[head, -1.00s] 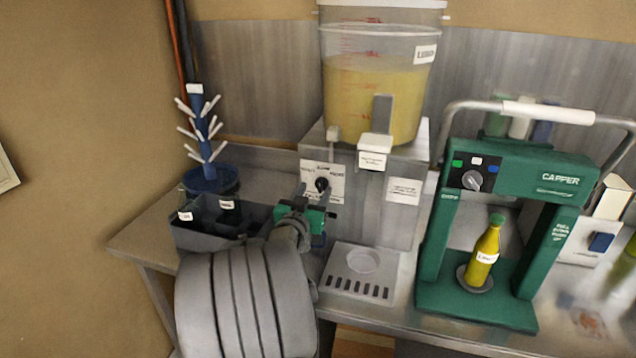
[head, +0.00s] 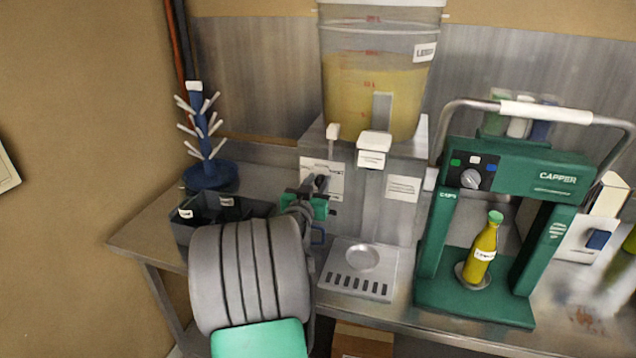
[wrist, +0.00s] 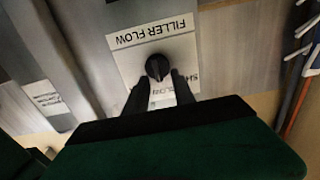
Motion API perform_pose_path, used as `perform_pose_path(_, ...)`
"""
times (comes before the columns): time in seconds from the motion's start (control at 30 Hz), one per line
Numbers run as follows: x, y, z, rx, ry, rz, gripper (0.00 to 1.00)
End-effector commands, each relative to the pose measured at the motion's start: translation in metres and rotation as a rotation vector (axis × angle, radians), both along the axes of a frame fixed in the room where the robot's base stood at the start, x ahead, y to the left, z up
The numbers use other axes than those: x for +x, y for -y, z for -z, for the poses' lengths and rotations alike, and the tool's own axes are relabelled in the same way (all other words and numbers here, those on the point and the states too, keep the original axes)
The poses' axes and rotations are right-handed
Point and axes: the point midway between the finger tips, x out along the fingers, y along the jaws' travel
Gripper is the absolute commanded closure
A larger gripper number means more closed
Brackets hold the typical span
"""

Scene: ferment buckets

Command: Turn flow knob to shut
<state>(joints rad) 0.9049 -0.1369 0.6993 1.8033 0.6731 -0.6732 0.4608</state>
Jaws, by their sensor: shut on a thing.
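The flow knob (wrist: 157,67) is a small black knob on a white label plate reading "FILLER FLOW" in the wrist view, where the picture is upside down. Its plate (head: 322,174) shows on the front of the filler stand in the head view. My gripper (wrist: 160,82) is shut on the knob, with one dark finger on each side of it. In the head view my gripper (head: 315,186) reaches up to the plate and hides most of the knob. The lower lettering of the plate is partly covered, so I cannot read which mark the knob points to.
A bucket of yellow liquid (head: 372,95) stands on the filler. A drip tray (head: 358,270) lies below the spout. A green capper (head: 520,180) holding a yellow bottle (head: 482,252) stands to the right. A dark divided bin (head: 205,232) and a blue bottle tree (head: 207,172) are left.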

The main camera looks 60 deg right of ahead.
Motion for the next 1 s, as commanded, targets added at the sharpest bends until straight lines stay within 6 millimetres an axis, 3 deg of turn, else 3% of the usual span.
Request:
perform_pose_path(0.13, 0.0004, -0.0002, 0.0001, 0.0, 0.0, -0.001, 1.0)
perform_pose_path(0.57, 0.0012, -0.0004, 0.0011, -0.006, -0.038, -0.001, 1.0)
perform_pose_path(1.0, 0.0064, -0.0016, 0.0043, -0.05, -0.33, -0.002, 1.0)
